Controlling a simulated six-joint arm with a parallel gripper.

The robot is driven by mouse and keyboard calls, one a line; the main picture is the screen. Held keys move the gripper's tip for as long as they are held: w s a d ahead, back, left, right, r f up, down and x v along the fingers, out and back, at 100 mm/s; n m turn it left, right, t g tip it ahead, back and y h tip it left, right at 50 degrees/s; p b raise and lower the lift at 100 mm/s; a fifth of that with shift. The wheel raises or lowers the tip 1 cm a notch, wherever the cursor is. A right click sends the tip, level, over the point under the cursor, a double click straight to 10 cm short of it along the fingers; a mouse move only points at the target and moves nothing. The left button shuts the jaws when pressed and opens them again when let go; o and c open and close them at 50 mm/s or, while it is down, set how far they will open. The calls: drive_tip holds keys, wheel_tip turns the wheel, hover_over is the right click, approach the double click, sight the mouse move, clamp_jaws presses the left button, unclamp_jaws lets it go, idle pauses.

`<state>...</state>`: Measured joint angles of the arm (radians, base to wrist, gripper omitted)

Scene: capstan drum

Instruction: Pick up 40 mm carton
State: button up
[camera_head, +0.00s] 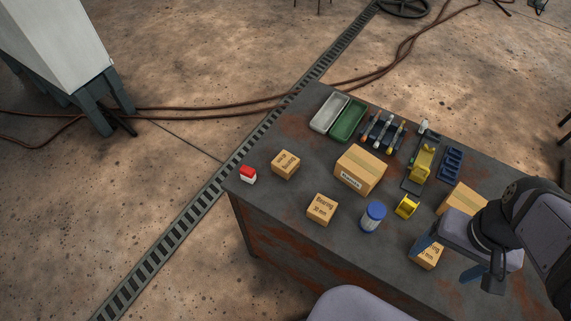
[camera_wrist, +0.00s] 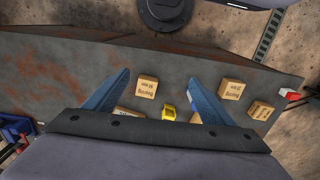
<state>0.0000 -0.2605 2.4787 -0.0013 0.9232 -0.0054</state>
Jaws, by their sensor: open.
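Three small cartons with "Bearing" labels stand on the table; their sizes are too small to read surely, so I cannot tell which is the 40 mm carton. One carton (camera_head: 427,257) is partly hidden by my gripper (camera_head: 449,259); it appears to be the carton (camera_wrist: 146,87) in the wrist view. Another carton (camera_head: 322,208) is near the front edge, also in the wrist view (camera_wrist: 231,90). A third carton (camera_head: 286,164) is farther left, also in the wrist view (camera_wrist: 261,110). My gripper (camera_wrist: 160,78) is open and empty, above the nearest carton, which shows between its blue fingers.
A blue-lidded jar (camera_head: 373,217) and a yellow block (camera_head: 406,206) stand left of my gripper. Larger cartons (camera_head: 361,170) (camera_head: 463,197), trays (camera_head: 349,120), a tool rack (camera_head: 384,131) and a red-white box (camera_head: 248,174) are on the table (camera_head: 262,202).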

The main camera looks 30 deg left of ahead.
drive_tip(key=w+a+f+n+t+h+b, duration=0.2)
drive_tip(key=w+a+f+h+b, duration=0.1)
drive_tip(key=w+a+b, duration=0.8)
drive_tip(key=w+a+t+h+b, duration=0.1)
drive_tip(key=w+a+t+b, duration=0.4)
drive_tip(key=a, duration=0.6)
drive_tip(key=s+a+r+m+t+y+b, duration=0.1)
drive_tip(key=s+a+m+t+b, duration=0.15)
drive_tip(key=s+a+b, duration=0.7)
drive_tip(key=s+a+r+m+t+y+b, duration=0.1)
drive_tip(key=s+a+t+y+b, duration=0.2)
drive_tip(key=a, duration=1.4)
drive_tip(key=h+p, duration=0.1)
approach(283, 164)
drive_tip(key=shift+n+t, duration=0.25)
drive_tip(key=shift+t, duration=0.2)
drive_tip(key=shift+f+p+x, duration=0.2)
drive_tip(key=shift+p+x, duration=1.15)
drive_tip(key=shift+x, duration=1.45)
drive_tip(key=shift+p+x, duration=0.6)
drive_tip(key=shift+x, duration=1.3)
drive_tip(key=shift+s+f, duration=0.1)
drive_tip(key=shift+f, duration=0.05)
